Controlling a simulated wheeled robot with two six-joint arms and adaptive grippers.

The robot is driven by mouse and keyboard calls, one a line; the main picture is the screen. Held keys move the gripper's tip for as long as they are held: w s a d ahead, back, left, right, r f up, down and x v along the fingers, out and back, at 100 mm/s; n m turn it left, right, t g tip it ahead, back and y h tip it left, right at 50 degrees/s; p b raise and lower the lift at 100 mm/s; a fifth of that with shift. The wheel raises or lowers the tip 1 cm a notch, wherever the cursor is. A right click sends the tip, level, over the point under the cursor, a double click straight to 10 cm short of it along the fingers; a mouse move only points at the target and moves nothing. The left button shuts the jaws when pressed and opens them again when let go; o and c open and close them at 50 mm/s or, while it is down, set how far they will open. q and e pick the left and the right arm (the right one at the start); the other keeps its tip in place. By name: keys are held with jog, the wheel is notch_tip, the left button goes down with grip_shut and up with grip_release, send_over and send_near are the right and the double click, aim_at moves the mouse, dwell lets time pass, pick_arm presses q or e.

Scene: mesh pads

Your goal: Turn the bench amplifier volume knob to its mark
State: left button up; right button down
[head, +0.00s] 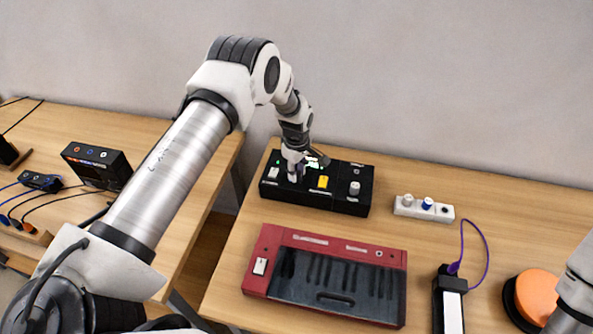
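A black box with controls on its top (340,201), which looks like the bench amplifier, sits at the back of the right table. It carries a pale round knob (354,188) at its right, a yellow control (323,182) in the middle and small lit green spots. My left gripper (296,172) points down over the left part of the box and hides some of its controls. Its fingers are small and overlap the panel, so I cannot tell whether they are open or touch a knob. I cannot make out the mark. My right gripper is out of view.
A red device with a dark ribbed panel (258,290) lies in front. A white strip with small knobs (424,209) is right. A black device with a purple cable (450,278) and an orange round button (538,291) stand near my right arm. A gap separates the left table.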

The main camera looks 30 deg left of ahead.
pick_arm(q)
jog(key=shift+f, duration=0.1)
grip_shut()
